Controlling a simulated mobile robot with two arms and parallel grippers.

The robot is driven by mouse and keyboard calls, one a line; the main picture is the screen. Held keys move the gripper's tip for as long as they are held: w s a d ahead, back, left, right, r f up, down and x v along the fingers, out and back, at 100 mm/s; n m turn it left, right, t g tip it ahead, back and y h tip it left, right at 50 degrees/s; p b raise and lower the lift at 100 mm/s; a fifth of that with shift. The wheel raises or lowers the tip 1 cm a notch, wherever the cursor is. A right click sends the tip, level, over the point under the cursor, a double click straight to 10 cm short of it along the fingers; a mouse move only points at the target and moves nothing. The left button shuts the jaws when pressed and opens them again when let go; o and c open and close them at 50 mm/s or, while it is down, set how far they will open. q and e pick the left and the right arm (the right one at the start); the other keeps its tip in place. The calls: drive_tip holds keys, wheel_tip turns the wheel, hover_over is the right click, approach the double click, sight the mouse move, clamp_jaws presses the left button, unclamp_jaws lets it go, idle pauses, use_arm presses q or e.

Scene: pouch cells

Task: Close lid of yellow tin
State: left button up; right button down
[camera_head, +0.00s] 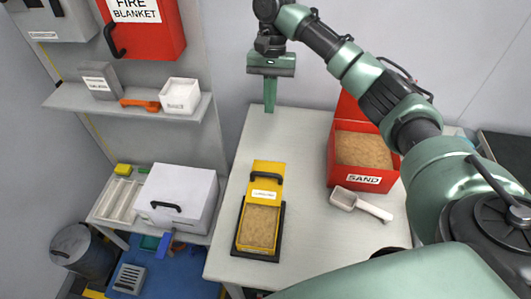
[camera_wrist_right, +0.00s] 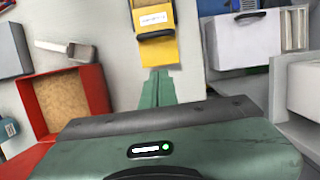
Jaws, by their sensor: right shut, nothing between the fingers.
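The yellow tin (camera_head: 239,242) stands on a dark tray on the white table and holds brown granular material. Its yellow lid (camera_head: 265,167) is open, raised at the far end of the tin, with a black handle (camera_head: 267,177) and a white label. In the right wrist view the yellow lid (camera_wrist_right: 157,52) shows at the top, just beyond my fingertips. My right gripper (camera_head: 270,108) is shut and empty, behind the tin near the table's back edge, apart from the lid. It also shows in the wrist view (camera_wrist_right: 158,74). My left gripper is not in view.
A red sand box (camera_head: 362,181) with its lid open stands to the right of the tin. A white scoop (camera_head: 360,205) lies in front of it. A white lidded box (camera_head: 178,195) stands on a lower surface at left. A shelf (camera_head: 130,103) is on the wall above.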

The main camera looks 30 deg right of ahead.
drive_tip(key=w+d+b+x, duration=0.1)
drive_tip(key=b+x, duration=0.3)
drive_tip(key=x, duration=0.1)
hover_over(268, 164)
drive_tip(key=x, duration=0.3)
drive_tip(key=w+d+x, duration=0.1)
drive_tip(key=x, duration=0.3)
drive_tip(key=w+x, duration=0.1)
drive_tip(key=x, duration=0.3)
drive_tip(key=shift+w+d+f, duration=0.1)
drive_tip(key=shift+d+f, duration=0.2)
drive_tip(key=s+a, duration=0.1)
drive_tip(key=s+a+p, duration=0.1)
drive_tip(key=shift+s+f, duration=0.15)
drive_tip(key=shift+s, duration=0.15)
drive_tip(key=shift+s+a+f, duration=0.15)
drive_tip(key=shift+s+a, duration=0.05)
drive_tip(key=shift+s, duration=0.05)
